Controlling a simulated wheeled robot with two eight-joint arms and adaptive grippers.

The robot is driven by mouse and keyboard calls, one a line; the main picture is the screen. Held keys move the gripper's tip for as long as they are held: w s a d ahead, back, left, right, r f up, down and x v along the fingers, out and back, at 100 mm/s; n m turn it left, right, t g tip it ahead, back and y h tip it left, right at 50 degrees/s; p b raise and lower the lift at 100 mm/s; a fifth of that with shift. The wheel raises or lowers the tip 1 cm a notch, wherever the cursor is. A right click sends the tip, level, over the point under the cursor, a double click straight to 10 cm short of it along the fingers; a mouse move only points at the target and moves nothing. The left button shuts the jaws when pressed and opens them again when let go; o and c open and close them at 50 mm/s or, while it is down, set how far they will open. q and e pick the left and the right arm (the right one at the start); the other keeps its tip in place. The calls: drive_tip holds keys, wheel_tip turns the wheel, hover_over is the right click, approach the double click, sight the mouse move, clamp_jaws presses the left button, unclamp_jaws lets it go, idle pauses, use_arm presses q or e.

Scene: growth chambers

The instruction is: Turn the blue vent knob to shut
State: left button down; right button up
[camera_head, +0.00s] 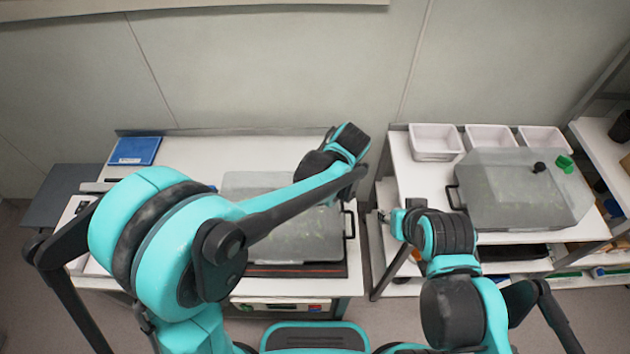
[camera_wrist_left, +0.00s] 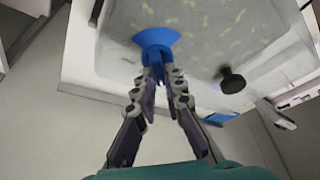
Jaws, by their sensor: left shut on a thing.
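The blue vent knob (camera_wrist_left: 156,40) shows in the left wrist view on the clear lid of a chamber. My left gripper (camera_wrist_left: 158,76) is shut on the knob's narrow grip, with one finger on each side. In the head view the left chamber (camera_head: 300,240) stands on the left table, with my left arm reaching across it. That arm hides the blue knob and my left fingertips there. My right gripper (camera_head: 390,217) is by the front left corner of the right table, clear of the chambers. Its fingers are too small to read.
A black knob (camera_wrist_left: 232,80) sits on the lid close to the blue one. The right chamber (camera_head: 515,195) has a green knob (camera_head: 565,163) and a black one. White bins (camera_head: 436,143) stand behind it. A blue flat item (camera_head: 135,151) lies at the left table's back.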

use_arm(q)
drive_tip(key=c, duration=1.6)
unclamp_jaws()
drive_tip(key=v, duration=1.2)
drive_tip(key=shift+a, duration=0.15)
